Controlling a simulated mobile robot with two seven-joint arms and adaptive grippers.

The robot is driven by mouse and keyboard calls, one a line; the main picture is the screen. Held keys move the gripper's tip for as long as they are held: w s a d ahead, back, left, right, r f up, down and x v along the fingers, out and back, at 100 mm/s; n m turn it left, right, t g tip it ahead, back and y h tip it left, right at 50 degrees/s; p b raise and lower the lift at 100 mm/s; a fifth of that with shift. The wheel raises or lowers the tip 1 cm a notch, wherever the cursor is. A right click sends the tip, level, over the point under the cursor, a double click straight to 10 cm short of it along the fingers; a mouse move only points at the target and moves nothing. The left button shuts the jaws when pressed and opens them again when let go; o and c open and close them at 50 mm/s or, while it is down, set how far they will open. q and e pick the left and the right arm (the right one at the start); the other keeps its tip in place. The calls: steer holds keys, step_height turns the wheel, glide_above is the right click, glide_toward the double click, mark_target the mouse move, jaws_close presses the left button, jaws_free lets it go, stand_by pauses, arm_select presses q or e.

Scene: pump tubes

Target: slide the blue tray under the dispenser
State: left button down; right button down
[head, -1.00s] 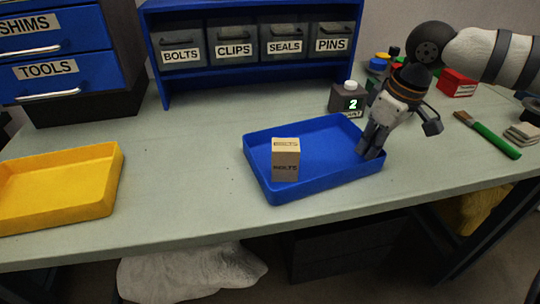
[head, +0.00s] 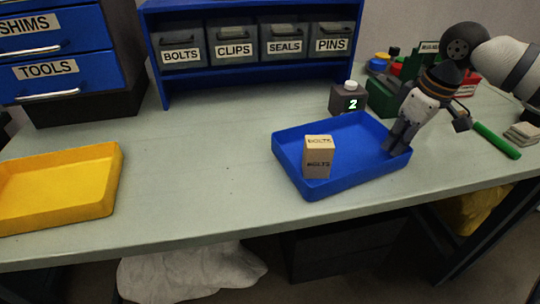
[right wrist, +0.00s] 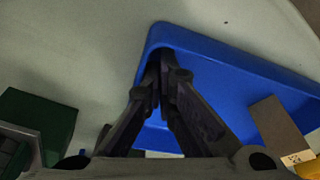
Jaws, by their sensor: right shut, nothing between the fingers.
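The blue tray (head: 350,143) lies flat on the bench right of centre, with a cardboard box labelled BOLTS (head: 318,165) inside at its left. My right gripper (head: 397,142) is shut and points down at the tray's right end. In the right wrist view its fingers (right wrist: 165,68) overlap a corner of the tray (right wrist: 235,75), with nothing visible between them; whether they touch the wall is unclear. A green structure (head: 382,98), perhaps the dispenser, stands behind the tray, partly hidden by my right gripper. My left gripper is out of view.
A yellow tray (head: 60,188) lies at the left. A blue bin shelf (head: 255,75) and blue drawers (head: 50,75) stand at the back. A green-handled brush (head: 496,140) lies right. The middle bench is clear.

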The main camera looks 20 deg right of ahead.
steer(key=shift+s+d, duration=0.25)
steer(key=shift+d, duration=0.8)
steer(key=shift+s+d, duration=0.25)
steer(key=shift+d, duration=0.85)
steer(key=shift+s+d, duration=0.25)
steer(key=shift+d, duration=0.8)
steer(key=shift+s+d, duration=0.25)
steer(key=shift+d, duration=0.85)
steer(key=shift+s+d, duration=0.3)
steer(key=shift+d, duration=0.85)
steer(key=shift+s+d, duration=0.25)
steer(key=shift+d, duration=0.95)
steer(key=shift+s+d, duration=0.3)
steer(key=shift+d, duration=0.8)
steer(key=shift+s+d, duration=0.25)
steer(key=shift+d, duration=0.9)
steer(key=shift+s+d, duration=0.3)
steer(key=shift+d, duration=0.8)
